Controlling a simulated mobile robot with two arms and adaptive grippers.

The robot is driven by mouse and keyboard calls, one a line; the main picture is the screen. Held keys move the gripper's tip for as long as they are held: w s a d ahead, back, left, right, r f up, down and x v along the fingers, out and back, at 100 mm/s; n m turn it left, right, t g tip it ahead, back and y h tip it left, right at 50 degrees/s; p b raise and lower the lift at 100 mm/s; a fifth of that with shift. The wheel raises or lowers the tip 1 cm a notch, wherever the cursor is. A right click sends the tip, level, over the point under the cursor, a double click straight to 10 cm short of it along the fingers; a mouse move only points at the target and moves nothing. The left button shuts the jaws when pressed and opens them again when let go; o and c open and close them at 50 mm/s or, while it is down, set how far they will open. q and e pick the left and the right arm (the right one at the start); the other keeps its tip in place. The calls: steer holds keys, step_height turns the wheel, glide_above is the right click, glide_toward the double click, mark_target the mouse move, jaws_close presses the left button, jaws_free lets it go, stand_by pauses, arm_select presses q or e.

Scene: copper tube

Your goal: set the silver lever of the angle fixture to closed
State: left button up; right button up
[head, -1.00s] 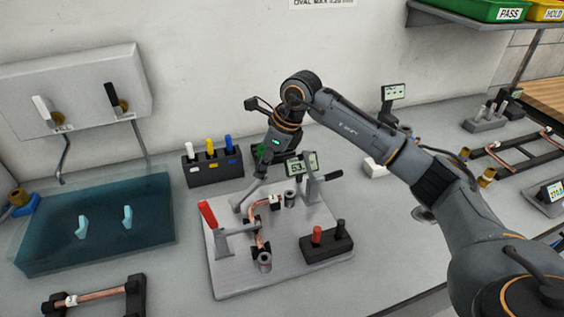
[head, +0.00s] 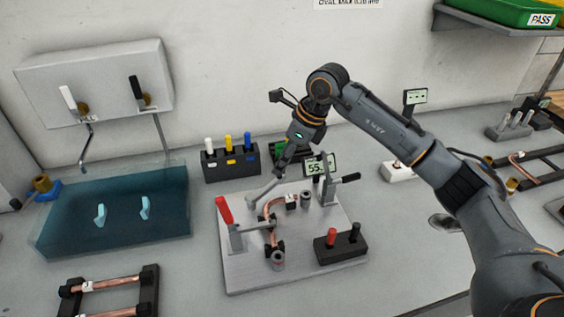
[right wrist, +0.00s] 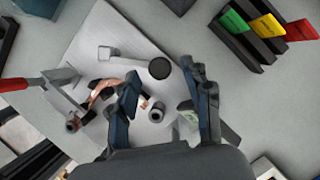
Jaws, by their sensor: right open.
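The angle fixture is a grey metal plate (head: 235,277) with a bent copper tube (head: 268,212) held on it. Its silver lever (head: 262,191) stands at the plate's far left side and leans up to the right; the right wrist view shows its bar (right wrist: 130,58) and dark round end (right wrist: 159,68). My right gripper (head: 279,168) is above the far edge of the plate, close to the lever's upper end. In the right wrist view its fingers (right wrist: 166,97) are apart with nothing gripped, and the lever's end lies just beyond them. My left gripper is out of view.
A red-handled lever (head: 224,210) and a black-handled lever (head: 345,179) stand on the plate. Beside the gripper are a small display (head: 320,166) and a block with coloured pegs (head: 230,165). A black block with red and black pegs (head: 340,249) sits at the plate's front right.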

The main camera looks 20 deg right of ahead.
steer(key=v, duration=1)
steer(key=shift+r, duration=0.1)
